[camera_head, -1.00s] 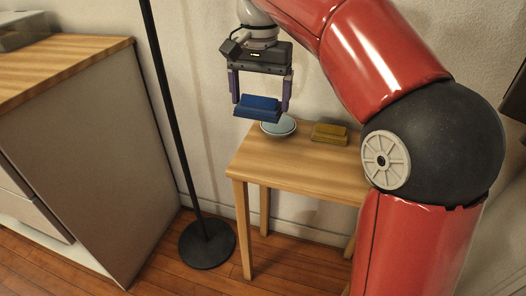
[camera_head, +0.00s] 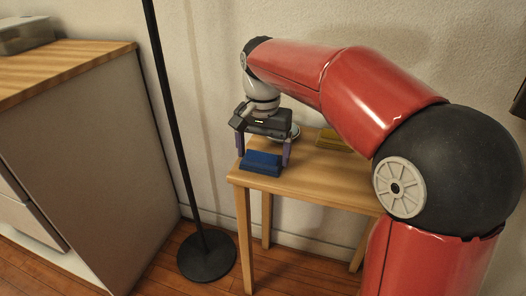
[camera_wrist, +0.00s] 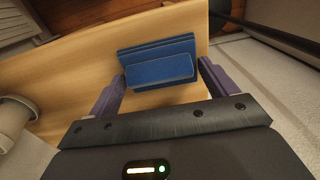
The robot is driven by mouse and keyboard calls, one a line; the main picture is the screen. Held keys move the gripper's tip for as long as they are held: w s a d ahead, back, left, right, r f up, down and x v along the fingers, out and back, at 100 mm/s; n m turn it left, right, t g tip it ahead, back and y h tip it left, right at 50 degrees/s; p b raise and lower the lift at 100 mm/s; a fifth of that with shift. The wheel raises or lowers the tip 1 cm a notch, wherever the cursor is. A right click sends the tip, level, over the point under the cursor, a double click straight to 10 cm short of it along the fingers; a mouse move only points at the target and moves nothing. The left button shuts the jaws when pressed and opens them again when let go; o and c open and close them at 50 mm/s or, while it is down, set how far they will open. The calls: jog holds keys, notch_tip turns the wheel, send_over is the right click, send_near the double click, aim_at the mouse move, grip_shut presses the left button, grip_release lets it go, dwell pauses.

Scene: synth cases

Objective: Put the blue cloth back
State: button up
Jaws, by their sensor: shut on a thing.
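The blue cloth (camera_head: 261,163) is a folded, layered block. My gripper (camera_head: 263,157) is shut on it, with a purple finger at each end. The cloth is at the front left corner of the small wooden table (camera_head: 300,183), on the top or just above it; I cannot tell which. In the wrist view the cloth (camera_wrist: 158,62) lies between the fingers, over the wooden top.
A folded yellow cloth (camera_head: 329,140) lies farther back on the table. A pale round dish (camera_head: 291,131) stands behind my gripper, partly hidden. A black pole (camera_head: 172,120) rises left of the table. A wood-topped cabinet (camera_head: 60,68) is at the left.

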aim_at(263, 151)
jog(key=o, duration=0.7)
jog(key=shift+f, duration=0.15)
jog(key=shift+o, duration=0.2)
notch_tip(263, 151, up, 12)
jog(key=p, duration=0.3)
jog(key=s+d+f+n+t, duration=0.2)
jog(key=s+d+f, duration=0.4)
jog(key=s, duration=0.4)
jog(key=s+d+f+n+t, duration=0.2)
jog(key=s+d+f, duration=0.4)
jog(key=s, duration=0.4)
jog(key=shift+s+d+f+t, duration=0.35)
jog(key=shift+d+f+t, duration=0.05)
jog(key=shift+d+t, duration=0.4)
jog(key=shift+r, duration=0.15)
